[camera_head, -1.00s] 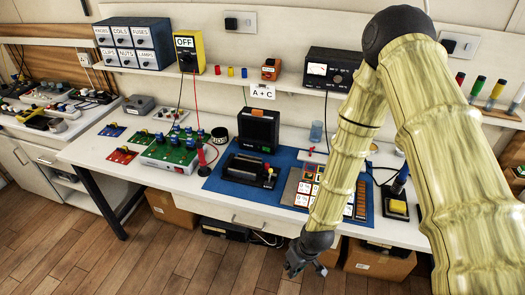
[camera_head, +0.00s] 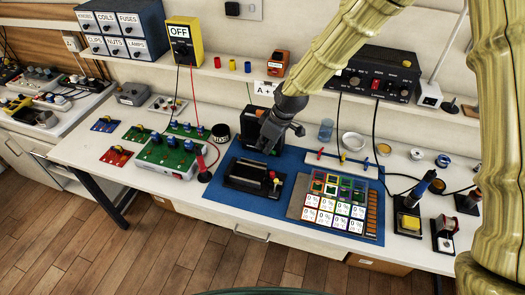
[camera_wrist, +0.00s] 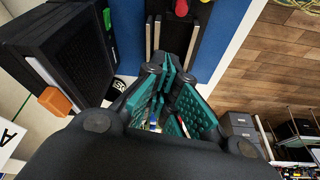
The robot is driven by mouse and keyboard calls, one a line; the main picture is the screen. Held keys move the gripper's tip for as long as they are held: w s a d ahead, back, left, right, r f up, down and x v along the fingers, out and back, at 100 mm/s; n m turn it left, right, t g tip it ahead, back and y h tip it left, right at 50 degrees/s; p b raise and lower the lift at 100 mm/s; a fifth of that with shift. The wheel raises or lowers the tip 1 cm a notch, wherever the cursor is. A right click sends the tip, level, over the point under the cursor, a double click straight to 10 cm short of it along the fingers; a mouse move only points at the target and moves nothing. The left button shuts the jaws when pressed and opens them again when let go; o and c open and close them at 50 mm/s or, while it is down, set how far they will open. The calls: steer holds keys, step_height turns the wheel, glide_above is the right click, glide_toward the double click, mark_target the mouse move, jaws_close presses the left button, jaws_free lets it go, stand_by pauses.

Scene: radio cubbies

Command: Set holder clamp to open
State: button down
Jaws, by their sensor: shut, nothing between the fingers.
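The holder clamp (camera_head: 246,178) looks to be the black device on the blue mat, with a red knob and a yellow knob at its right end. In the wrist view the holder (camera_wrist: 205,35) is at the top, with pale metal bars and the red knob at the edge. Whether its jaws are open is too small to tell. My gripper (camera_head: 268,146) is above and behind the holder, in front of the black boxed unit (camera_head: 249,122), which it partly hides. Its teal-padded fingers (camera_wrist: 167,72) are shut and empty, pointing toward the holder, apart from it.
A tray of cards and coloured tiles (camera_head: 334,203) lies right of the holder. A green board (camera_head: 168,154) and a red-handled tool (camera_head: 205,172) are to the left. The blue mat (camera_head: 225,200) has bare room in front.

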mark_target(270, 176)
steer(key=p+x, duration=0.1)
steer(key=x, duration=0.2)
steer(key=p+x, duration=0.1)
steer(key=x, duration=0.2)
steer(key=a+p+x, duration=0.1)
steer(key=x, duration=0.2)
steer(key=shift+s+a+f, duration=0.15)
steer(key=shift+s+f, duration=0.1)
steer(key=d, duration=0.1)
steer(key=s+d+p, duration=0.1)
steer(key=d+p, duration=0.1)
steer(key=shift+s+r, duration=0.25)
steer(key=shift+s, duration=0.15)
steer(key=shift+s+d, duration=0.15)
steer(key=shift+d, duration=0.05)
steer(key=shift+f, duration=0.25)
steer(key=shift+d+r, duration=0.1)
steer(key=shift+d, duration=0.05)
